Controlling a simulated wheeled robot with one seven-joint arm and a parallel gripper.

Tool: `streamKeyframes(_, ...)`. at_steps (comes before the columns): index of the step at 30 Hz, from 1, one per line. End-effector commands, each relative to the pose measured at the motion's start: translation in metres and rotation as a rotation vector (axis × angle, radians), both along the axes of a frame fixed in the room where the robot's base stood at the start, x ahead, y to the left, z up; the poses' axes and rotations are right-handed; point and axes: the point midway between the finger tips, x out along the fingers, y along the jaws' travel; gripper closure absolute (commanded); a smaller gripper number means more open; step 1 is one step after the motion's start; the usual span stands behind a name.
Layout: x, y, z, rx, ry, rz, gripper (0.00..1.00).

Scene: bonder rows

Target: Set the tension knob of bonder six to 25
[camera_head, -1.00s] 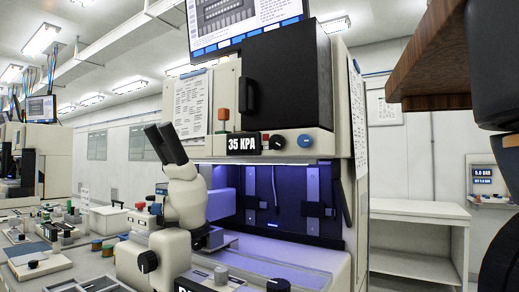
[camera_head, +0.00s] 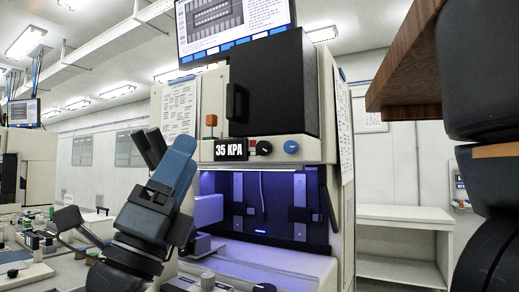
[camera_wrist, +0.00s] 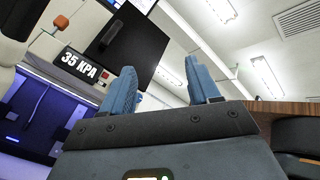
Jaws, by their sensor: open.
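A cream bonder (camera_head: 320,148) with a black door stands in front of me; no number six is readable on it. Its panel has a "35 KPA" display (camera_head: 231,149), a black knob (camera_head: 264,148) and a blue knob (camera_head: 291,147). Lower down are a grey knob (camera_head: 207,280) and a black knob (camera_head: 264,287), cut by the frame edge. No label shows which is the tension knob. My gripper (camera_head: 180,145) is open and empty, its blue fingers pointing up, left of the display and hiding most of the microscope. The fingers also show in the wrist view (camera_wrist: 160,66).
A monitor (camera_head: 235,28) sits on top of the bonder. A brown wooden edge (camera_head: 405,60) hangs at the upper right. A white shelf unit (camera_head: 405,215) stands behind on the right. Small items clutter the bench (camera_head: 60,275) at the left.

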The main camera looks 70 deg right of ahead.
Motion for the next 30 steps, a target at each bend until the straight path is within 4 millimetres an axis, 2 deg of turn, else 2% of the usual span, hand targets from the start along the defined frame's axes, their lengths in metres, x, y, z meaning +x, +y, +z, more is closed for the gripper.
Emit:
streamKeyframes(1, -0.004, -0.007, 0.012, 0.042, -0.072, 0.008, 0.39)
streamKeyframes(3, -0.01, -0.017, 0.025, 0.098, -0.163, 0.02, 0.39)
streamKeyframes(12, -0.033, -0.062, 0.061, 0.362, -0.537, 0.093, 0.39)
streamKeyframes(21, -0.046, -0.104, 0.076, 0.653, -0.897, 0.195, 0.39)
streamKeyframes(30, -0.042, -0.13, 0.077, 0.926, -1.188, 0.309, 0.39)
